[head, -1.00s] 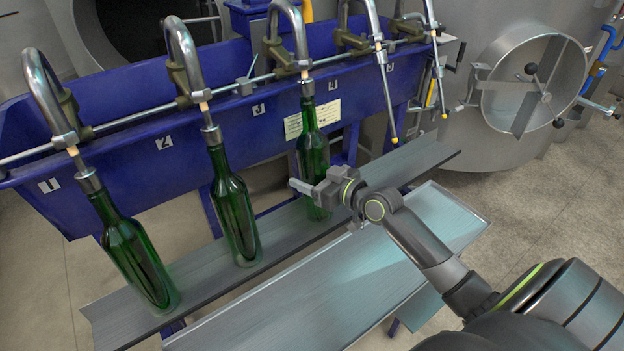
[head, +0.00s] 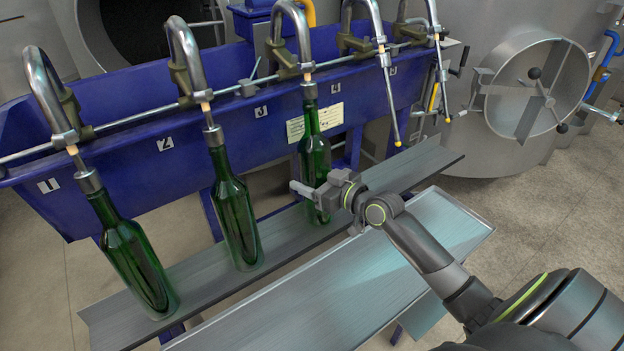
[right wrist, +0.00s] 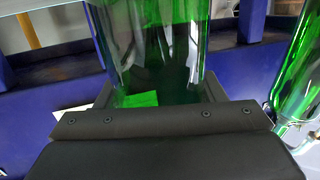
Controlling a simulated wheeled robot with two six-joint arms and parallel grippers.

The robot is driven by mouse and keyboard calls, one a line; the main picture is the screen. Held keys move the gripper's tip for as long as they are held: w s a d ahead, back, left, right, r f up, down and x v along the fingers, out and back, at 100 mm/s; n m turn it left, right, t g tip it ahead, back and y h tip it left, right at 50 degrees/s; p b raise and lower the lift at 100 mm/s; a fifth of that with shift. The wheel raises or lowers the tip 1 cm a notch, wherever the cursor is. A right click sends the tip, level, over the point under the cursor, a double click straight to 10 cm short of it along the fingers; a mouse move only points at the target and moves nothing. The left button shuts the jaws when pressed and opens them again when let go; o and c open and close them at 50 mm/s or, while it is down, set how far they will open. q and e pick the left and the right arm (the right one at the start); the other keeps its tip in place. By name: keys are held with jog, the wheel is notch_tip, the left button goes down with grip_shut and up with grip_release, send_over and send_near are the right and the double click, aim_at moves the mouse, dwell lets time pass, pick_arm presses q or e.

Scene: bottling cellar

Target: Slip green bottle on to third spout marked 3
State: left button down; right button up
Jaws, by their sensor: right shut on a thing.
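A green bottle (head: 315,160) stands nearly upright below the third spout (head: 290,40), right of the plate marked 3 (head: 261,111). Its mouth is at the spout's tip; the spout appears to enter it, but how far is hidden. My right gripper (head: 322,192) is shut on the lower body of this bottle. In the right wrist view, the bottle (right wrist: 155,50) fills the space between the dark fingers. Its base is close to the shelf (head: 280,232); I cannot tell if it touches. My left gripper is not in view.
Two other green bottles hang tilted on spout 1 (head: 135,255) and spout 2 (head: 235,210). Two thin spouts right of the third, one of them here (head: 388,95), are bare. A metal tray (head: 350,285) lies in front of the shelf. The blue trough (head: 110,120) stands behind.

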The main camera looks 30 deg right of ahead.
jog(key=shift+s+f+b, duration=0.15)
jog(key=shift+f+b, duration=0.75)
dwell(0.5)
jog(key=o, duration=1.2)
jog(key=shift+o, duration=0.8)
jog(key=shift+f, duration=0.15)
jog(key=p+v, duration=0.3)
jog(key=v, duration=1.4)
jog(key=shift+s, duration=0.25)
